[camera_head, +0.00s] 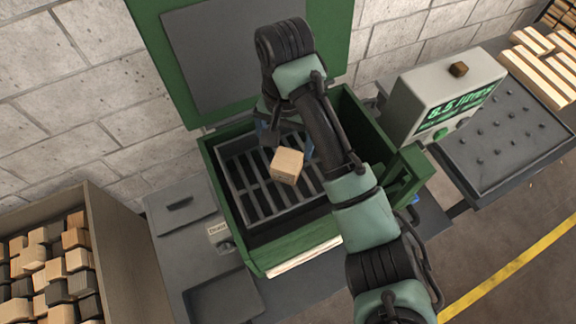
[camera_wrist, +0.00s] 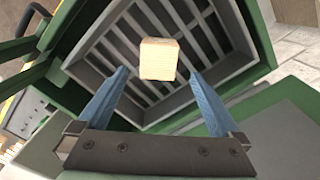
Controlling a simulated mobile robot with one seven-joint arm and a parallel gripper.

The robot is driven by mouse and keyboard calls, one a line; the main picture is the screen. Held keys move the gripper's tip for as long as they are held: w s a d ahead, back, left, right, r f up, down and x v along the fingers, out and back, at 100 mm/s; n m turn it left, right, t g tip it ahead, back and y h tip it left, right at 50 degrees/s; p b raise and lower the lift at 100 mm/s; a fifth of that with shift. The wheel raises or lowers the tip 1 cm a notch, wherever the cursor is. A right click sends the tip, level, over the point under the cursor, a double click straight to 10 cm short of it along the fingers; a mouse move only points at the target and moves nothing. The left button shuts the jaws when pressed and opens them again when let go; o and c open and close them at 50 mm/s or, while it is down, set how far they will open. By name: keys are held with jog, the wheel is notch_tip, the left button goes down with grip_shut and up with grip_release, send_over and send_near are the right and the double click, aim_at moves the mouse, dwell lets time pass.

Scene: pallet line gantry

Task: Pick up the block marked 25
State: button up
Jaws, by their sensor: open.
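A light wooden block (camera_head: 287,165) shows at the end of my arm, over the slatted grate of the green box. It also shows in the wrist view (camera_wrist: 159,60), between the tips of my blue fingers with a gap on each side. Its marking is too small to read. My gripper (camera_head: 288,147) is open, and its two fingers are spread in the wrist view (camera_wrist: 158,74). I cannot tell whether the block rests on the grate or how far beyond the fingertips it is.
The green box (camera_head: 300,250) has raised walls and an open lid (camera_head: 230,50) behind. A bin of mixed wood blocks (camera_head: 115,260) stands at left. A display unit (camera_head: 445,95) and a dark studded tray (camera_head: 500,135) are at right, with light planks (camera_head: 535,75) behind.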

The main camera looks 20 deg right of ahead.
aim_at(287, 159)
notch_tip(287, 159, down, 3)
jog(key=shift+w+a+f+b, duration=0.1)
jog(key=shift+f+b, duration=0.05)
jog(key=shift+b, duration=0.6)
jog(key=shift+f+b, duration=0.4)
jog(key=shift+f, duration=0.05)
jog(key=shift+s+d+f, duration=0.1)
jog(key=shift+f, duration=0.95)
jog(key=shift+s+d+f, duration=0.1)
jog(key=shift+f, duration=0.95)
jog(key=c, duration=1.5)
jog(key=shift+r, duration=0.15)
jog(key=shift+c, duration=0.2)
